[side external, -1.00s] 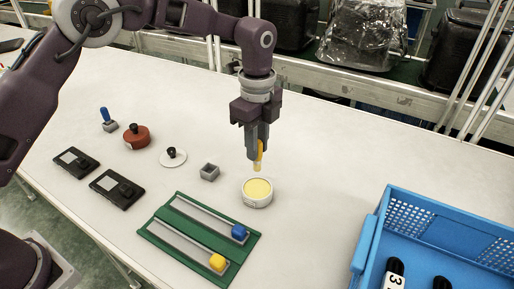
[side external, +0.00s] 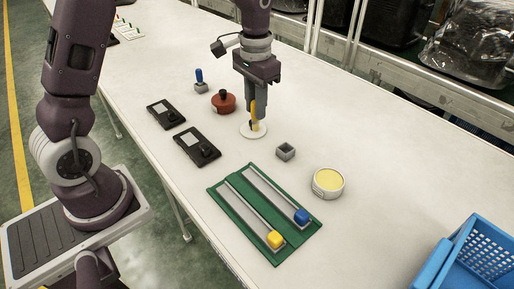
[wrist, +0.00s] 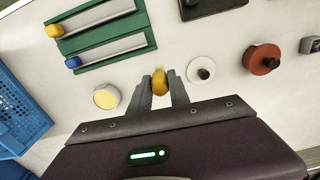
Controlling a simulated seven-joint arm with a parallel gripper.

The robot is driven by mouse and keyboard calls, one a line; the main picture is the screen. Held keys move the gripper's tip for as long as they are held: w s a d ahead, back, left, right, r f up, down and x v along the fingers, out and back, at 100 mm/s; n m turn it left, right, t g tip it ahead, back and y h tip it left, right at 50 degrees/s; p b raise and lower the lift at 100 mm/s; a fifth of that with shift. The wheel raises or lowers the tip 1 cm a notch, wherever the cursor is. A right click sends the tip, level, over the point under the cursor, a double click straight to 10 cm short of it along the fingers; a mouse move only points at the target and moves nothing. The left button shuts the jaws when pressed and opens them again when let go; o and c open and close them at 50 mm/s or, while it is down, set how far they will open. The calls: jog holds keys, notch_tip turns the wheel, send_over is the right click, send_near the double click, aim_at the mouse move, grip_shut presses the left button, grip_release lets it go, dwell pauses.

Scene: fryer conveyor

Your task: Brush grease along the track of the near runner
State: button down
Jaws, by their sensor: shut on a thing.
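My gripper (side external: 254,112) is shut on a yellow-handled brush (side external: 253,124), which points down with its tip in front of the white disc in the side view. In the wrist view, the brush (wrist: 160,82) sits between both fingers (wrist: 160,92). A green board (side external: 228,215) carries two parallel grey tracks. The track nearer the side camera (side external: 248,210) has a yellow block (side external: 275,239) at its lower end; the other track (side external: 270,190) has a blue block (side external: 301,215). A round pot of pale yellow grease (side external: 328,181) stands right of the board. My gripper is beyond the board, apart from it.
The white disc with a black knob (wrist: 201,70) lies near my gripper. A red-brown round piece (side external: 223,102), a small grey open box (side external: 285,151) and two black plates (side external: 197,147) (side external: 166,114) stand nearby. A blue crate (side external: 465,255) is at the lower right.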

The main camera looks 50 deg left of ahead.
jog(key=shift+s+d, duration=0.1)
jog(key=shift+s, duration=0.2)
jog(key=s+d+f+m, duration=0.2)
jog(key=s+d+m, duration=0.95)
jog(key=d, duration=0.55)
jog(key=shift+s+f+n, duration=0.3)
jog(key=shift+f+n, duration=0.05)
jog(key=shift+f, duration=0.75)
jog(key=shift+s+f+n, duration=0.35)
jog(key=shift+f, duration=0.75)
jog(key=shift+s+f+n, duration=0.3)
jog(key=shift+f+n, duration=0.05)
jog(key=shift+f, duration=0.75)
jog(key=shift+a+f, duration=0.3)
jog(key=shift+a, duration=1.05)
jog(key=shift+a+f, duration=0.2)
jog(key=shift+a, duration=5.05)
jog(key=shift+d, duration=6.45)
jog(key=shift+w+d+r, duration=0.1)
jog(key=shift+d+r, duration=0.05)
jog(key=shift+r, duration=0.05)
notch_tip(320, 180, up, 8)
jog(key=shift+f, duration=0.2)
